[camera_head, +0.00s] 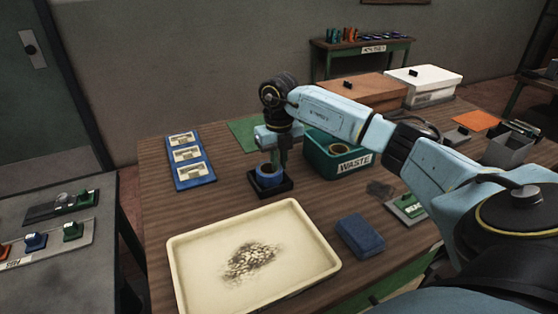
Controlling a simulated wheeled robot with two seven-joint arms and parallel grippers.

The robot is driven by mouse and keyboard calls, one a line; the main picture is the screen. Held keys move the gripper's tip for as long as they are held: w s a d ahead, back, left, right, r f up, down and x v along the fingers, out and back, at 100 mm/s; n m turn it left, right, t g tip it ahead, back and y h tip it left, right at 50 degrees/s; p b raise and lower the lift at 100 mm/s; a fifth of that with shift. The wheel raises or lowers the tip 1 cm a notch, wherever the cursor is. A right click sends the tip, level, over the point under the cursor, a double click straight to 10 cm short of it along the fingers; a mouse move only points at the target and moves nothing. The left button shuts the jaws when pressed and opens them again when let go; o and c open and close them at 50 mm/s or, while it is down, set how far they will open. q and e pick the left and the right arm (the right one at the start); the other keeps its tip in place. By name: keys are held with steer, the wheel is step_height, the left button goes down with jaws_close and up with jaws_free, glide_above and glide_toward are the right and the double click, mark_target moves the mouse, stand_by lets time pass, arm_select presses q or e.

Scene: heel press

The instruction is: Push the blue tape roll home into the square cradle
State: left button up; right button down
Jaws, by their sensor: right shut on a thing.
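The blue tape roll (267,178) stands in or just over the black square cradle (285,188) near the middle of the wooden table. I cannot tell how deep it sits, as the cradle wall hides its lower part. My right gripper (278,163) points down from above and is shut on the roll at its upper rim. The gripper hides part of the roll's far side. My left gripper is not in view.
A green WASTE bin (318,162) with a roll inside stands right behind the cradle. A cream tray (190,250) with debris lies in front, a blue block (360,236) to its right. A blue card holder (189,178) lies left. Bare wood surrounds the cradle's left side.

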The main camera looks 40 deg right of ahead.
stand_by(0.6)
stand_by(0.3)
steer(key=shift+f+p, duration=0.1)
steer(key=shift+p, duration=0.2)
steer(key=shift+f, duration=0.1)
stand_by(0.7)
steer(key=shift+f+p, duration=0.1)
steer(key=shift+p, duration=0.25)
stand_by(0.5)
stand_by(0.3)
